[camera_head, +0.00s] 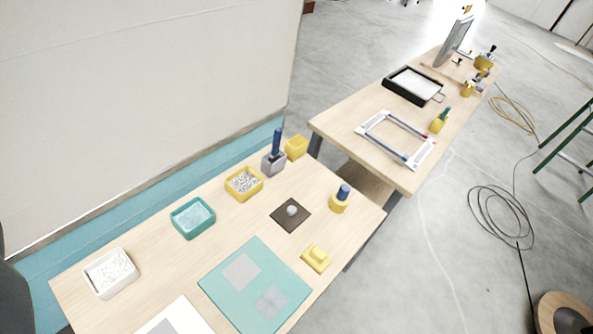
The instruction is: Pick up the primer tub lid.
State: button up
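The primer tub lid cannot be told for certain at this distance. One candidate is a small yellow piece with a raised block on top (316,258), lying near the right edge of the near bench, beside the teal mat. Another is a flat dark square with a pale round knob (290,214), lying mid-bench. Open tubs stand along the wall side: a white one (111,272), a teal one (193,218) and a yellow one (244,184). My gripper does not show in this view.
The near wooden bench (155,238) also bears a teal mat (235,304), a grey block with a blue handle (274,160) and a yellow holder with a blue top (340,198). A second bench (345,123) holds frames and tools. Cables (500,215) lie on the floor at right.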

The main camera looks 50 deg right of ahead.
aim_at(290, 215)
jog(key=z, duration=0.05)
jog(key=k, duration=1)
jog(key=z, duration=0.85)
jog(key=i, duration=1)
jog(key=u, duration=0.3)
jog(key=k, duration=0.5)
jog(key=u, duration=0.3)
jog(key=i, duration=0.55)
jog(key=u, duration=0.05)
